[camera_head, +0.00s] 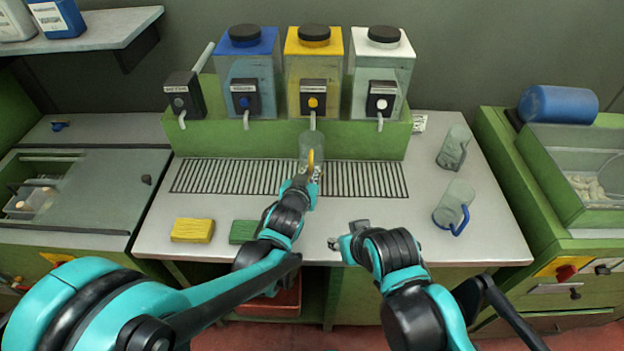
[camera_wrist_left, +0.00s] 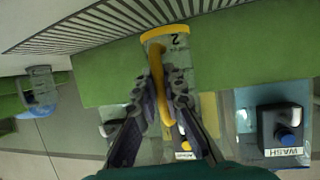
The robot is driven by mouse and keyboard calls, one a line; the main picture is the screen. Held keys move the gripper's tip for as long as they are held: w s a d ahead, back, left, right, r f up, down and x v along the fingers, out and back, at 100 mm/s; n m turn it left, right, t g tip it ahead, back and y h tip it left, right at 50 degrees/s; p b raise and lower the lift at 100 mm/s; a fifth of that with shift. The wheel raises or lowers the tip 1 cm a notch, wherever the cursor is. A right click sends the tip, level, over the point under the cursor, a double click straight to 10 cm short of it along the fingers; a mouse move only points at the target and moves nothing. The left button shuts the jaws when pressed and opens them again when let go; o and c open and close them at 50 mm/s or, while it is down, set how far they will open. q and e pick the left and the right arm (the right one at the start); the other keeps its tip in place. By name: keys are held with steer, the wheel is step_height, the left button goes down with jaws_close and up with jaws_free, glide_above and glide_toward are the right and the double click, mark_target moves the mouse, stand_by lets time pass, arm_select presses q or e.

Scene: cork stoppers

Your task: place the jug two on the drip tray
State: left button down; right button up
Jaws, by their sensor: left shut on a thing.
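Jug two (camera_head: 311,143) is a clear jug with a yellow handle, below the yellow-lidded dispenser's tap. In the left wrist view jug two (camera_wrist_left: 176,55) shows a yellow band and a "2". My left gripper (camera_head: 305,182) is shut on its yellow handle; the left wrist view shows the fingers (camera_wrist_left: 167,100) on either side of it. The drip tray (camera_head: 235,177) is a slotted grille in the worktop, and the jug is at its back middle. I cannot tell whether the jug's base touches it. My right gripper (camera_head: 345,234) looks open and empty near the front edge.
Blue, yellow (camera_head: 313,70) and white dispensers stand behind the tray, with taps above it. Two other jugs stand at right, one with a blue handle (camera_head: 455,204). A yellow sponge (camera_head: 192,230) and a green sponge (camera_head: 243,232) lie in front. The tray's right part is clear.

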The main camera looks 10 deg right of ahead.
arm_select(q)
steer(key=shift+w+d, duration=0.25)
steer(key=shift+w, duration=0.25)
steer(key=shift+w+d+f+b, duration=0.1)
steer(key=shift+w+f+b, duration=0.05)
steer(key=shift+f+b, duration=0.65)
steer(key=shift+w+d+f+b, duration=0.15)
steer(key=shift+f+b, duration=0.3)
steer(key=shift+f, duration=0.5)
steer(key=shift+a, duration=0.1)
steer(key=shift+f, duration=0.25)
steer(key=c, duration=1.6)
jaws_free()
steer(key=shift+r, duration=0.1)
